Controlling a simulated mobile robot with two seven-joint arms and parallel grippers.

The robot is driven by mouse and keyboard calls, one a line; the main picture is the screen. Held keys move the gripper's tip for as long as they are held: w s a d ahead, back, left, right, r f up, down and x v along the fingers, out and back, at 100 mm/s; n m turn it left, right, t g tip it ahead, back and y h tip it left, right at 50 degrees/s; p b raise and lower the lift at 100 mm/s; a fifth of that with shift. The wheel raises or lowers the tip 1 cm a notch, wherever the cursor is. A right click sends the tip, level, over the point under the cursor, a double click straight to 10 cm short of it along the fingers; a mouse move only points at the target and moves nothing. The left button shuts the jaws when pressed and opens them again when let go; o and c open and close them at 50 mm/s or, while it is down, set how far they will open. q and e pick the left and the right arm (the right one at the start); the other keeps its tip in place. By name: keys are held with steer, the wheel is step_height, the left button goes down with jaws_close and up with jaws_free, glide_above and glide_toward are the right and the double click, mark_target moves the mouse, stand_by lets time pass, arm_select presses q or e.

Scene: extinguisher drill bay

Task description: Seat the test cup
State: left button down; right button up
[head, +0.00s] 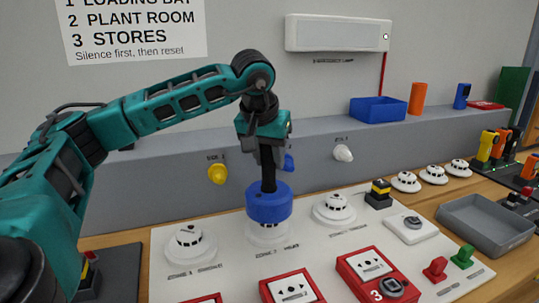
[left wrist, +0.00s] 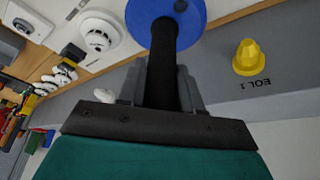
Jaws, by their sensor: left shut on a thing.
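The test cup (head: 268,206) is a blue cup on a black handle. My left gripper (head: 266,150) is shut on the handle and holds the cup upright, open side down. The cup is over the middle white detector (head: 268,234) on the panel, whose lower part shows below the cup's rim. I cannot tell whether the cup touches it. In the left wrist view the blue cup (left wrist: 165,18) and black handle (left wrist: 160,70) run out between the fingers. My right gripper is not in view.
White detectors stand at left (head: 190,243) and right (head: 334,209) on the white panel (head: 225,265). Red call points (head: 371,266) are in front. A yellow plug (head: 217,174) and a white plug (head: 343,153) stick out from the grey ledge behind. A grey tray (head: 487,222) lies at right.

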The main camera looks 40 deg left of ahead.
mark_target(270, 176)
arm_select(q)
steer(key=shift+r+p, duration=0.1)
steer(key=shift+p, duration=0.5)
stand_by(2.1)
steer(key=shift+f+b, duration=1.7)
steer(key=shift+f, duration=0.8)
stand_by(1.0)
steer(key=shift+c, duration=1.8)
jaws_free()
steer(key=shift+s, duration=0.1)
steer(key=shift+d, duration=0.1)
